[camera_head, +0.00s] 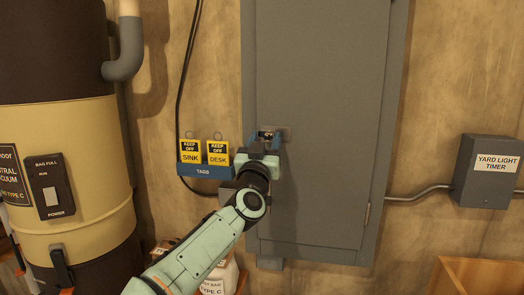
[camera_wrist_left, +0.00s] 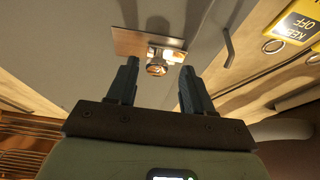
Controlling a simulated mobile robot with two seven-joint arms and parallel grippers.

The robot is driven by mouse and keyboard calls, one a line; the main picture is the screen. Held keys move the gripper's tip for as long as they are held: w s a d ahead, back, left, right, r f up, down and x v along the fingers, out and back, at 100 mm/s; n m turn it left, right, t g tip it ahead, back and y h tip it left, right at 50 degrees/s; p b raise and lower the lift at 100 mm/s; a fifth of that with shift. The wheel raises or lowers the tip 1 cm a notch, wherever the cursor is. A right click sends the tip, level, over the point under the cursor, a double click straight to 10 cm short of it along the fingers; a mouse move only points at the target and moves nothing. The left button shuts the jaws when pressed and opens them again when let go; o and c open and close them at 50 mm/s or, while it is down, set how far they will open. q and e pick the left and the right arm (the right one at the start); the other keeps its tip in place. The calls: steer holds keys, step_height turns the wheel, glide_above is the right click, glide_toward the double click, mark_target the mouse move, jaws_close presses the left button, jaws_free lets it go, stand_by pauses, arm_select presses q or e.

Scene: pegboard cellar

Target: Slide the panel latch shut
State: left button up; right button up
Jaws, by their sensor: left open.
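The grey panel (camera_head: 325,75) hangs closed on the wall in the head view. Its latch (camera_head: 286,132) is a small metal plate near the panel's left edge, mostly hidden by my gripper. In the left wrist view the latch plate (camera_wrist_left: 128,42) carries a bright metal bolt with a round knob (camera_wrist_left: 156,68). My left gripper (camera_head: 265,138) is in front of the latch, fingers pointing at the panel. It is open, and the knob appears between the fingertips or just beyond them; I cannot tell whether they touch. My right gripper is not in view.
A blue tag rack (camera_head: 204,171) with yellow "KEEP OFF" tags hangs just left of the panel. A large vacuum canister (camera_head: 75,135) stands at the left.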

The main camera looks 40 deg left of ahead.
arm_select(q)
steer(key=b+v, duration=0.4)
steer(key=v, duration=0.9)
steer(key=shift+s, duration=0.2)
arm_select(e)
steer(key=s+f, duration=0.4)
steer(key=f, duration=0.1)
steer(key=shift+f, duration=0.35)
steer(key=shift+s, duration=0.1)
